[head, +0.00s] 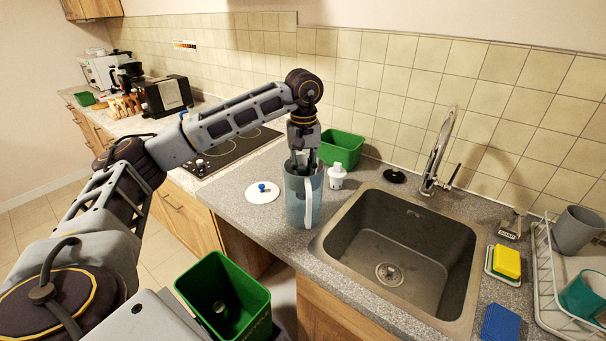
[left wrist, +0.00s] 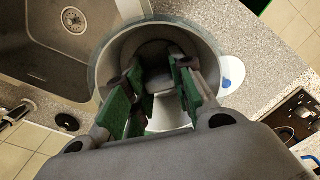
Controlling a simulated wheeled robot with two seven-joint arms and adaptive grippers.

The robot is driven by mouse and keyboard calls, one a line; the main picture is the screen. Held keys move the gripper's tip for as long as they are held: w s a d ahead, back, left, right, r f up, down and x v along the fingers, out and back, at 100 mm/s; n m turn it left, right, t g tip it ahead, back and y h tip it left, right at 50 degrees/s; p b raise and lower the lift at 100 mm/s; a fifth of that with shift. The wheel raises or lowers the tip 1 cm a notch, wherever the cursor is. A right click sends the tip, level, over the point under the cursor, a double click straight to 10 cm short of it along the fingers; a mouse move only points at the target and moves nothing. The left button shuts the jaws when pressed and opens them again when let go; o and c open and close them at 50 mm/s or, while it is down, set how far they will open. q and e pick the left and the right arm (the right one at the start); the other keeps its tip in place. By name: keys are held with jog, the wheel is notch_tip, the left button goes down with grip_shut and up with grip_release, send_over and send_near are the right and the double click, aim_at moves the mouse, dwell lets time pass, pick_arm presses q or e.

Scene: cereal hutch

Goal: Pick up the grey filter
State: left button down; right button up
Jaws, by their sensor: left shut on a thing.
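The blue-grey pitcher (head: 295,205) with a white handle stands upright on the counter, left of the sink. It is open at the top. My left gripper (head: 304,165) points straight down into its mouth. In the left wrist view the green-padded fingers (left wrist: 157,95) reach inside the pitcher's rim (left wrist: 104,55). They are shut on a pale grey piece, the grey filter (left wrist: 158,80), inside the pitcher. Much of it is hidden by the fingers and the wall. A white filter (head: 337,177) stands apart, just right of the pitcher. My right gripper is not in view.
A white lid with a blue knob (head: 262,191) lies left of the pitcher. A green box (head: 342,147) stands behind. The sink (head: 400,240) is to the right, with a tap (head: 437,155). A green bin (head: 222,290) is below the counter.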

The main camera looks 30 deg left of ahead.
pick_arm(q)
notch_tip(320, 180, up, 7)
jog(key=shift+r, duration=0.5)
jog(key=shift+r+p, duration=0.3)
jog(key=shift+r, duration=0.5)
jog(key=shift+r+p, duration=0.4)
jog(key=shift+p, duration=0.3)
jog(key=shift+r+p, duration=1.9)
jog(key=shift+r, duration=0.05)
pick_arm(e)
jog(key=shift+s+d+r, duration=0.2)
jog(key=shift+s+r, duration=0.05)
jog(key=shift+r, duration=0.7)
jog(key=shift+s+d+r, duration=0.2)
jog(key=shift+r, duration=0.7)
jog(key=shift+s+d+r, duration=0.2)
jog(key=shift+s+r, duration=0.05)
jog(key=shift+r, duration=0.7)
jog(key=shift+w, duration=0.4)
